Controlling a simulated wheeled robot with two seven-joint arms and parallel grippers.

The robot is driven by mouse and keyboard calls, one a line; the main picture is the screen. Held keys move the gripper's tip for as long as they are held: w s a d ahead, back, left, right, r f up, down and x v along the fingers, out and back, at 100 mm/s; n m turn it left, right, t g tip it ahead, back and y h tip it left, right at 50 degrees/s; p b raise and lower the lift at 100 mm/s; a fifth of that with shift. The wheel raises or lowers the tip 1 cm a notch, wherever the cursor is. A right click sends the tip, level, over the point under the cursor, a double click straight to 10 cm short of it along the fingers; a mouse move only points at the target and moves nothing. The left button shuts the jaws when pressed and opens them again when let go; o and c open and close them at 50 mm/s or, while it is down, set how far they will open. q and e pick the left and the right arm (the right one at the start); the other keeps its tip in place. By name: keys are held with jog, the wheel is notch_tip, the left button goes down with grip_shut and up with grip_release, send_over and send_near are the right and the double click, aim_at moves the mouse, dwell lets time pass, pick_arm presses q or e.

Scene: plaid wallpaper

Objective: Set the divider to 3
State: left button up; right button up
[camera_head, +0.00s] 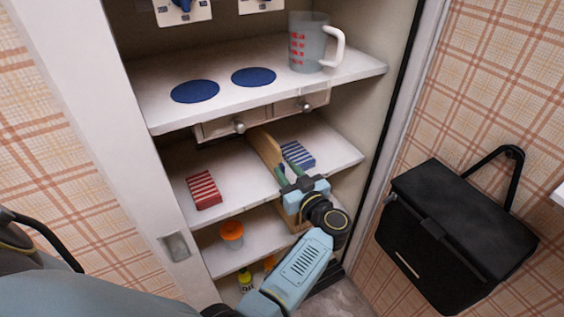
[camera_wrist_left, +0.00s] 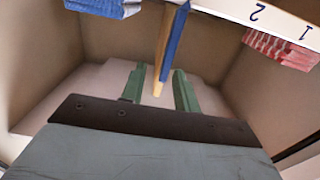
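The divider (camera_head: 264,146) is an upright wooden panel on the middle shelf, between a red striped stack (camera_head: 203,189) and a blue striped stack (camera_head: 298,155). In the left wrist view the divider (camera_wrist_left: 166,50) has a blue strip along one side. The digits 2 and 1 show on the shelf edge (camera_wrist_left: 240,12); I see no 3. My left gripper (camera_head: 291,178) is at the shelf front by the divider. In the wrist view, its green fingers (camera_wrist_left: 160,88) are apart, with the divider's near end between them and gaps on both sides. My right gripper is out of view.
Above are small drawers with knobs (camera_head: 239,126) and a shelf (camera_head: 150,112) with blue discs and a measuring cup (camera_head: 311,44). An orange-lidded jar (camera_head: 232,234) stands on the shelf below. A black bag (camera_head: 455,235) hangs on the right wall.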

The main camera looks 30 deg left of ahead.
pick_arm(q)
jog(key=shift+v, duration=1.65)
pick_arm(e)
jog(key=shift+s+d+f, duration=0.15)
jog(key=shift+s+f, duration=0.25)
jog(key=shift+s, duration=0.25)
